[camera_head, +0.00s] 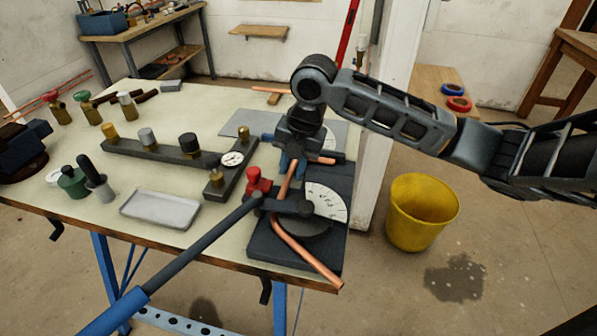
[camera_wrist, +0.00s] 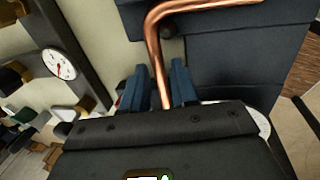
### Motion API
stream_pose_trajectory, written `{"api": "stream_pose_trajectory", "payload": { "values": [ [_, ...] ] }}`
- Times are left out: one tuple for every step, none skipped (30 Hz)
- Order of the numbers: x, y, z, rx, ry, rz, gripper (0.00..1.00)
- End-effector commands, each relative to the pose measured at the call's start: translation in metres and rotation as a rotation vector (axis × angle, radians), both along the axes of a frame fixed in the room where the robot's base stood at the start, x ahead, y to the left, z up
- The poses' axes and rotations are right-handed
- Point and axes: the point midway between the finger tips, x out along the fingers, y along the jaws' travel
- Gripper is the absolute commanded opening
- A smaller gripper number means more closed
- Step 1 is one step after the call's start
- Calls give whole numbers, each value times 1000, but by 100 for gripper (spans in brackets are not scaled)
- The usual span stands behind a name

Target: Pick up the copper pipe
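The copper pipe (camera_head: 305,257) lies bent on the dark pipe bender (camera_head: 258,240) near the front right of the bench. One leg runs up toward my gripper and the other reaches the front edge. My gripper (camera_head: 290,166) is low over the upper leg, pointing down. In the wrist view the pipe (camera_wrist: 158,50) bends at the top and one leg passes between the blue fingers of my gripper (camera_wrist: 160,80). The fingers stand apart, with a small gap showing beside the pipe. Contact with the pipe is hidden.
The bender's long blue-gripped handle (camera_head: 195,248) sticks out to the lower left. A red knob (camera_head: 258,181) and a pressure gauge (camera_head: 232,159) stand left of my gripper. A grey tray (camera_head: 160,210) lies further left. A yellow bucket (camera_head: 420,215) is on the floor at right.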

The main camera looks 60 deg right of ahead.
Motion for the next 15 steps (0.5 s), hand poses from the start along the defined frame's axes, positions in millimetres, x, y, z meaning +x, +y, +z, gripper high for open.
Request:
{"api": "stream_pose_trajectory", "payload": {
  "values": [
    [0,0,-1,0,0,0,28],
    [0,0,-1,0,0,0,28],
    [0,0,-2,0,0,0,28],
    [0,0,-2,0,0,0,28],
    [0,0,-3,0,0,0,28],
    [0,0,-3,0,0,0,28],
    [0,0,-3,0,0,0,28],
    [0,0,-4,0,0,0,28],
    [0,0,-4,0,0,0,28],
    [0,0,-4,0,0,0,28],
    [0,0,-4,0,0,0,28],
    [0,0,-4,0,0,0,28],
    [0,0,-4,0,0,0,28],
    [0,0,-4,0,0,0,28],
    [0,0,-4,0,0,0,28]
  ]
}}
